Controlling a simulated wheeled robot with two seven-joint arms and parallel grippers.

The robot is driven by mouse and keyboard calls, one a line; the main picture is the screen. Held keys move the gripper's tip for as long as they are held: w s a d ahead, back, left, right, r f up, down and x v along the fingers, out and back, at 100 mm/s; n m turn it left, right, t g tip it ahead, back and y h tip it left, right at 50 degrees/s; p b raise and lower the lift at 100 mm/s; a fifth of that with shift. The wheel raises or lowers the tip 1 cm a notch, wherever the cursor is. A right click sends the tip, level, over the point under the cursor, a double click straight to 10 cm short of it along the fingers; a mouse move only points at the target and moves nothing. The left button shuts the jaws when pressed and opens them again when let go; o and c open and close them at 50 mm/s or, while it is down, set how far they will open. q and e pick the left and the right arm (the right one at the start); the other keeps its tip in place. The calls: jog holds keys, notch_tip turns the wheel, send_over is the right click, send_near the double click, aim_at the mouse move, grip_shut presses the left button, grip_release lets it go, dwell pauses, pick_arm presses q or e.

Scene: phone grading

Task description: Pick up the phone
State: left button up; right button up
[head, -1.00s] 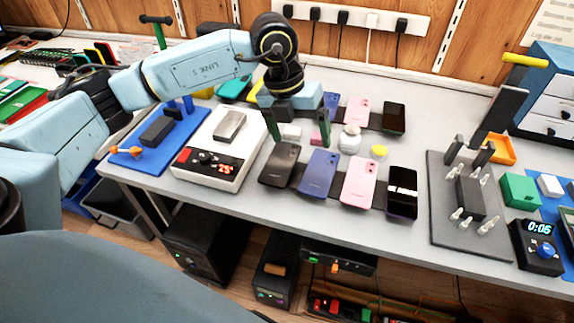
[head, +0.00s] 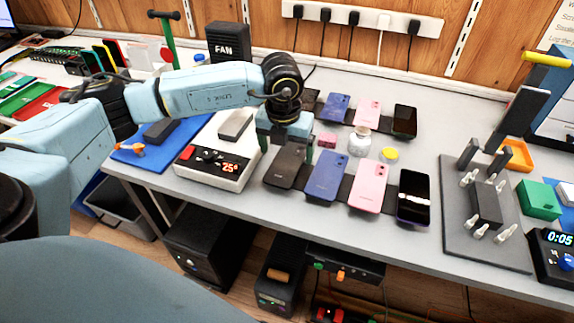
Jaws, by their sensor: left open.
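A front row of phones lies on a dark strip on the grey table: a dark grey phone (head: 285,168), a blue phone (head: 326,175), a pink phone (head: 368,187) and a black phone (head: 412,197) with its screen up. My left gripper (head: 286,149) points down over the upper end of the dark grey phone. It is open, with one green-padded finger on each side of that phone. The gripper hides part of the phone's far end. I cannot tell whether the fingers touch it. My right gripper is out of view.
Behind lies a second row with a blue phone (head: 335,107), a pink phone (head: 368,113) and a black phone (head: 404,120). A glass jar (head: 360,141) and yellow lid (head: 390,154) stand between rows. A white-and-black device (head: 217,166) is at left, a grey fixture (head: 487,207) at right.

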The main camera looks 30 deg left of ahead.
aim_at(287, 164)
pick_arm(q)
jog(key=shift+w+f, duration=0.2)
jog(key=shift+f, duration=1.15)
jog(key=c, duration=1.1)
jog(key=shift+r, duration=0.1)
jog(key=shift+c, duration=0.2)
